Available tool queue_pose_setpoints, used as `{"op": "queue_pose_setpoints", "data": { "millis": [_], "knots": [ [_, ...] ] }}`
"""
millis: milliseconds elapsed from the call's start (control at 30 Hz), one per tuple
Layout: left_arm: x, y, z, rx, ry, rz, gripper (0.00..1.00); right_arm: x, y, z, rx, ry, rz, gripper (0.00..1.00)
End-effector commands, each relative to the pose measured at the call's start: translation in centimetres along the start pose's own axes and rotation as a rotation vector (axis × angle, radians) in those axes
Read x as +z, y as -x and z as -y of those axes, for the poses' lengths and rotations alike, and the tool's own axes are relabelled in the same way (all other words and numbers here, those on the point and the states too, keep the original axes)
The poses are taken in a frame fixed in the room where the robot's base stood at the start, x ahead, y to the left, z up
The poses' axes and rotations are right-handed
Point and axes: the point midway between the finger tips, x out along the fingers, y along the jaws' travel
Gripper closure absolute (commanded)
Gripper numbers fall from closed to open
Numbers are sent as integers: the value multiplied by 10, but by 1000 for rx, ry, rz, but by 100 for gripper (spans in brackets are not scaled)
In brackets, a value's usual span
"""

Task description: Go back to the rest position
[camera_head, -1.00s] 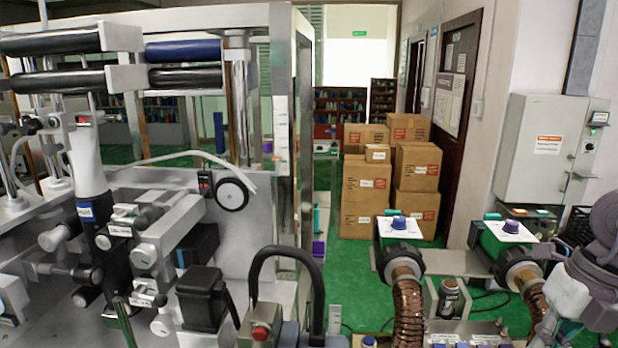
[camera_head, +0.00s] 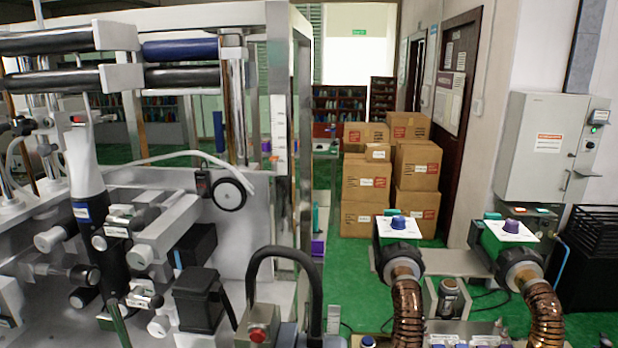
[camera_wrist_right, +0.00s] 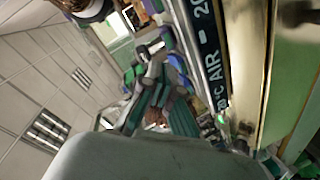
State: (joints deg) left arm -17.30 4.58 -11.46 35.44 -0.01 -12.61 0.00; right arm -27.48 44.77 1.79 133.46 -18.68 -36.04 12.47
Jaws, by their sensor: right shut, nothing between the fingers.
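My right gripper (camera_wrist_right: 152,60) shows in the right wrist view, beyond a large smooth grey shape that fills the bottom of the picture. Its fingers look grey and teal, are together and hold nothing that I can see. Its tips are small and blurred. Neither gripper shows in the head view, and my left gripper is in no view.
The sleeve machine (camera_head: 222,262), with rollers and clamps, fills the left. Cartons (camera_head: 364,183), a grey wall cabinet (camera_head: 540,140) and black crates (camera_head: 590,255) stand beyond.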

Motion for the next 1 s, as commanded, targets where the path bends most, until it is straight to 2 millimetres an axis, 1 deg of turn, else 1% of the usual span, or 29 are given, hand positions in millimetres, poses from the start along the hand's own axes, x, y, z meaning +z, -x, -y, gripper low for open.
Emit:
{"op": "queue_pose_setpoints", "data": {
  "millis": [33,67,100,200,233,300,400,500,667,700,867,967,1000],
  "knots": [
    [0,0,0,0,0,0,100,22,12,25,-23,-109,131,100],
    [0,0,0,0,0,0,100,33,19,39,-42,-156,204,100],
    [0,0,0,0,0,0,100,45,29,58,-71,-214,295,100],
    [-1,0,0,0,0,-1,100,64,58,104,-162,-331,483,100],
    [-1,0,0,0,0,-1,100,66,66,116,-190,-359,529,100],
    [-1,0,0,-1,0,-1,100,70,84,142,-255,-412,621,100],
    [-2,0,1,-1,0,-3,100,67,109,172,-346,-476,724,100],
    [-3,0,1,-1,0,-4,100,61,131,198,-434,-527,807,100],
    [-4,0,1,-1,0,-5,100,44,166,233,-579,-593,912,100],
    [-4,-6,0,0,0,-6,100,59,156,245,-573,-580,917,100],
    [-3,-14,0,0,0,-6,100,94,134,284,-579,-572,932,100],
    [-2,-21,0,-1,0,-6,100,118,122,313,-585,-568,942,100],
    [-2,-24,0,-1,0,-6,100,130,118,326,-588,-566,948,100]
  ]
}}
